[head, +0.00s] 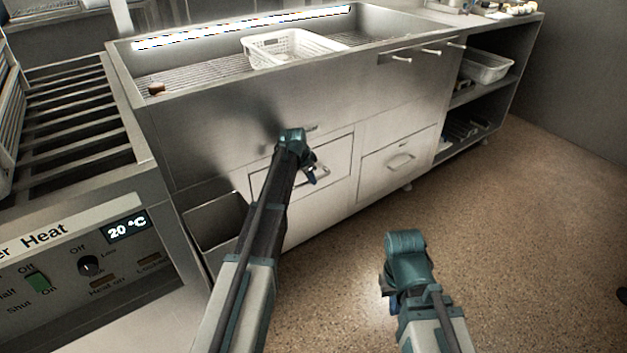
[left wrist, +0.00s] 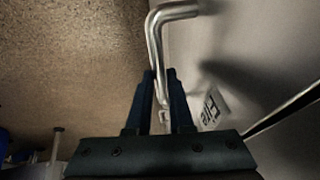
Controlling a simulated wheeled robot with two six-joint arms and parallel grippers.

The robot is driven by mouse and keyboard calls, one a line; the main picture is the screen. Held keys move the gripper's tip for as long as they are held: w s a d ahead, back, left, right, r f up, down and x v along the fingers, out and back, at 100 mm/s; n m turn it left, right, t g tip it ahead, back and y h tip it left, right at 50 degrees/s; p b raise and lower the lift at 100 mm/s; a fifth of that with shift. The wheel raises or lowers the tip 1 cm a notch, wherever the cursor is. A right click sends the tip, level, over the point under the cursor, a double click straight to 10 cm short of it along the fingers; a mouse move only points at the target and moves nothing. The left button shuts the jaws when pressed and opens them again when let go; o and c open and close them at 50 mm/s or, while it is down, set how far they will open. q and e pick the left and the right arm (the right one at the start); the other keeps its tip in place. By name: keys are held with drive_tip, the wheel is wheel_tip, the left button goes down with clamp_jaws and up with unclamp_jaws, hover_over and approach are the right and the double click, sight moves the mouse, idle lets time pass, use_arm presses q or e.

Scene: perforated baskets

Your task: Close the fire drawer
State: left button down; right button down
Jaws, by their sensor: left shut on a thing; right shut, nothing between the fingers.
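The fire drawer front (head: 339,165) is in the steel cabinet's lower left, partly hidden behind my left arm. In the left wrist view its bent metal handle (left wrist: 155,38) runs between the fingers of my left gripper (left wrist: 160,88), which is shut on it. A tilted "Fire" label (left wrist: 212,107) shows on the panel beside the handle. In the head view my left gripper (head: 316,172) is at the drawer front. How far the drawer stands out is hard to tell. My right gripper (head: 388,290) is shut and empty, over the floor away from the cabinet.
A second closed drawer (head: 399,163) is to the right. An open metal bin (head: 214,222) stands at the cabinet's lower left. A white perforated basket (head: 290,47) sits in the grill above. A heater control panel (head: 75,265) is at left. The floor (head: 500,240) at right is clear.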

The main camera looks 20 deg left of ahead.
use_arm(q)
drive_tip(key=c, duration=0.8)
unclamp_jaws()
drive_tip(key=shift+w+a, duration=0.2)
drive_tip(key=shift+a, duration=0.1)
drive_tip(key=shift+d, duration=0.1)
drive_tip(key=shift+p+v, duration=0.85)
drive_tip(key=shift+v, duration=0.1)
drive_tip(key=p+v, duration=1)
drive_tip(key=v, duration=0.2)
drive_tip(key=shift+p, duration=0.4)
